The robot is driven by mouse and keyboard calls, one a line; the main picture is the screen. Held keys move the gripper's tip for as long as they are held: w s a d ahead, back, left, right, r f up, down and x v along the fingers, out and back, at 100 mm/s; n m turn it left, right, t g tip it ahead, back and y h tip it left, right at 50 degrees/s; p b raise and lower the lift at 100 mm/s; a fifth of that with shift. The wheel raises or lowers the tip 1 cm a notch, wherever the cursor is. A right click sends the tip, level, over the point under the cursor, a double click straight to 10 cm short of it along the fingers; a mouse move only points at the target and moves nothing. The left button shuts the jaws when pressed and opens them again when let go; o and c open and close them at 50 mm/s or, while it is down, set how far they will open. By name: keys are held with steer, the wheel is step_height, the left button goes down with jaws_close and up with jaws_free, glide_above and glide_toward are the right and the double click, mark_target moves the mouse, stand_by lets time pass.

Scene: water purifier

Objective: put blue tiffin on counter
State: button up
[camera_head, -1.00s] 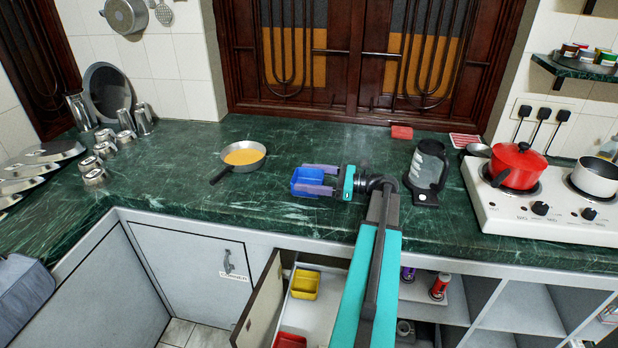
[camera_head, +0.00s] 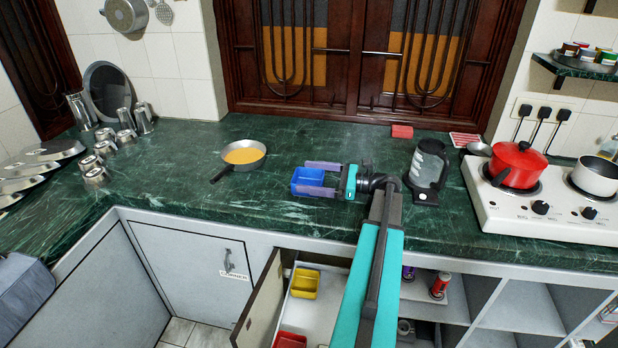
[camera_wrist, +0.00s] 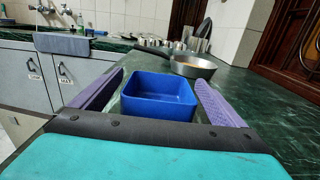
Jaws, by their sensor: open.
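The blue tiffin (camera_head: 306,181) is an open square box standing upright on the dark green counter (camera_head: 290,150), near its front edge. It also shows in the wrist view (camera_wrist: 158,96), between and just ahead of the purple fingers. My gripper (camera_head: 320,179) is open, reaching in from the right with one finger at the far side of the tiffin and one at the near side. In the wrist view (camera_wrist: 160,95) there are gaps between the fingers and the tiffin walls.
A pan with orange contents (camera_head: 244,154) stands left of the tiffin. A blender jar (camera_head: 428,170) and a stove with a red pot (camera_head: 517,166) are to the right. Below, an open drawer (camera_head: 318,290) holds a yellow box (camera_head: 305,284) and a red box (camera_head: 290,341).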

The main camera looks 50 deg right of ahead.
mark_target(323, 178)
steer(key=v, duration=0.6)
steer(key=shift+s+d+b, duration=0.2)
steer(key=shift+s+b, duration=0.05)
steer(key=shift+b, duration=0.05)
steer(key=shift+s, duration=0.1)
steer(key=shift+r, duration=0.1)
stand_by(0.4)
